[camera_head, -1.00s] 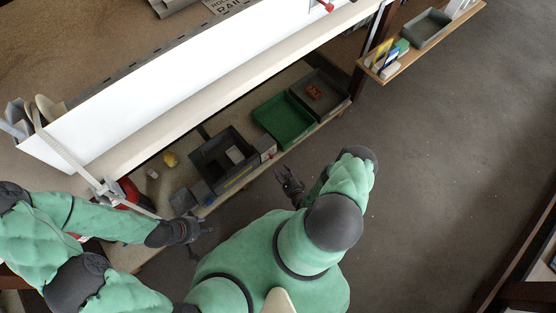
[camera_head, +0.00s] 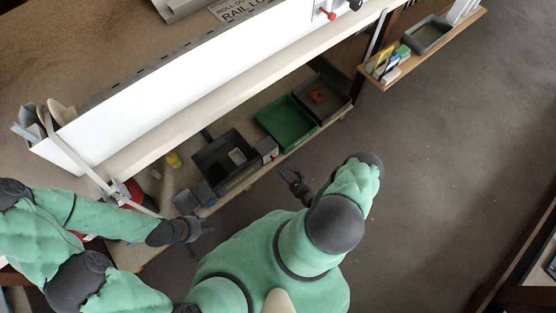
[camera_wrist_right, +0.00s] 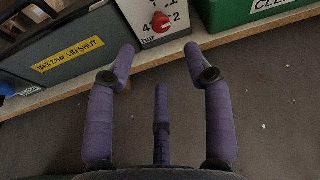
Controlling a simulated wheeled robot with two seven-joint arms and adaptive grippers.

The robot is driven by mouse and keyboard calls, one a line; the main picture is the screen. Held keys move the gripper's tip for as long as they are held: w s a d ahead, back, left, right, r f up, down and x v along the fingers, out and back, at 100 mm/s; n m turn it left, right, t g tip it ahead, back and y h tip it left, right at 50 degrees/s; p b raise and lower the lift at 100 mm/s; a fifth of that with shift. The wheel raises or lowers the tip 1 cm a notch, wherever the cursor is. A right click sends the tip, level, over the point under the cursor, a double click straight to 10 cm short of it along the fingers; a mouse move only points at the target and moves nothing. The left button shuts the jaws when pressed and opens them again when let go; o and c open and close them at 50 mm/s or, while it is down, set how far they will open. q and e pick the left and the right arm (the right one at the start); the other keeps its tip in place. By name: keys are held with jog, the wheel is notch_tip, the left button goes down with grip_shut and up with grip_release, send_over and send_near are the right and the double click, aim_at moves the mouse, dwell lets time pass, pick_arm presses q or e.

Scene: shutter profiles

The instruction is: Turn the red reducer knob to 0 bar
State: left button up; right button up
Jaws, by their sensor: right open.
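The red reducer knob (camera_wrist_right: 160,21) is on the front of a pale box at the top of the right wrist view. Marks 1, 2, 4 and "bar" show around it; the rest of the dial is cut off. In the head view the pale box (camera_head: 267,148) stands at the shelf edge, and the knob is not made out. My right gripper (camera_wrist_right: 165,75) is open and empty, its purple fingers apart in front of the shelf, not touching the knob. It also shows in the head view (camera_head: 297,184). My left gripper (camera_head: 204,228) hangs left of it, its jaws unclear.
A dark grey bin (camera_head: 225,181) with a yellow "MAX 2 bar LID SHUT" label (camera_wrist_right: 68,55) adjoins the box on the left. A green tray (camera_head: 286,122) is to the right. The wooden shelf edge (camera_wrist_right: 185,45) runs below. Open floor lies in front.

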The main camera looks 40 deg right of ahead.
aim_at(274, 160)
jog(key=shift+m+g+y, duration=0.3)
jog(key=shift+m+y, duration=0.4)
jog(key=shift+m, duration=0.2)
jog(key=b+x, duration=0.1)
jog(key=x, duration=0.2)
jog(key=d+b+x, duration=0.1)
jog(key=x, duration=0.2)
jog(key=b+x, duration=0.1)
jog(key=x, duration=0.3)
jog(key=shift+d, duration=0.15)
jog(key=shift+w, duration=0.55)
grip_shut()
